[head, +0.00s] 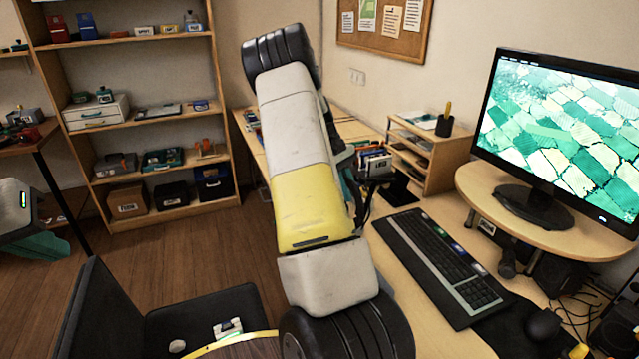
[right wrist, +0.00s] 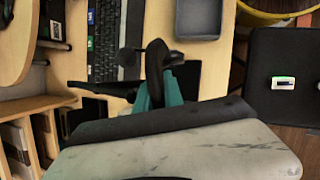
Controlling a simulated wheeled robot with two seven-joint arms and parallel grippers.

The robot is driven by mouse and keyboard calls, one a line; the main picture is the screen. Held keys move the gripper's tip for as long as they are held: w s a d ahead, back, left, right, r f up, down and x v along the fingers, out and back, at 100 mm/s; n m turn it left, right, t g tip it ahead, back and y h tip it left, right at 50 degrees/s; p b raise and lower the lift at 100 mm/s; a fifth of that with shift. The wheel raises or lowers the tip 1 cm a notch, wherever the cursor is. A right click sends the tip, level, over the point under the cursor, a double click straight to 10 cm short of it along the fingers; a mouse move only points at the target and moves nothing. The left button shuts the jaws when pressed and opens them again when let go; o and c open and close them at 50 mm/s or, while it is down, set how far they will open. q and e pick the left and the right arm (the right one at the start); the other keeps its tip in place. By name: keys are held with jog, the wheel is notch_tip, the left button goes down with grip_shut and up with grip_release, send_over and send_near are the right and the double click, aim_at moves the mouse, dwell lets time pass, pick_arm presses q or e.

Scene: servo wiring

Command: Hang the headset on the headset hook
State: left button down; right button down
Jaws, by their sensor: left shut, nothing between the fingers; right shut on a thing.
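My right gripper (right wrist: 160,92), with teal fingers, is shut on a black curved thing in the right wrist view, which looks like the headset (right wrist: 156,62). It is held above the desk, beyond the near edge of the keyboard. In the head view my own arm hides most of this gripper and the headset. My left gripper (head: 38,246), pale with teal fingers, is at the left edge of the head view, shut and empty, away from the desk. I cannot make out the headset hook for certain in either view.
A keyboard (head: 440,262) and a mouse (head: 543,324) lie on the desk. A monitor (head: 565,135) stands on a wooden riser (head: 490,190), with dark things beneath it. A wooden organizer (head: 440,160) is behind. A black chair (head: 185,315) stands at the front left.

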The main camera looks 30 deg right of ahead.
dwell(0.3)
jog(key=c, duration=1.4)
grip_release()
jog(key=shift+o, duration=0.2)
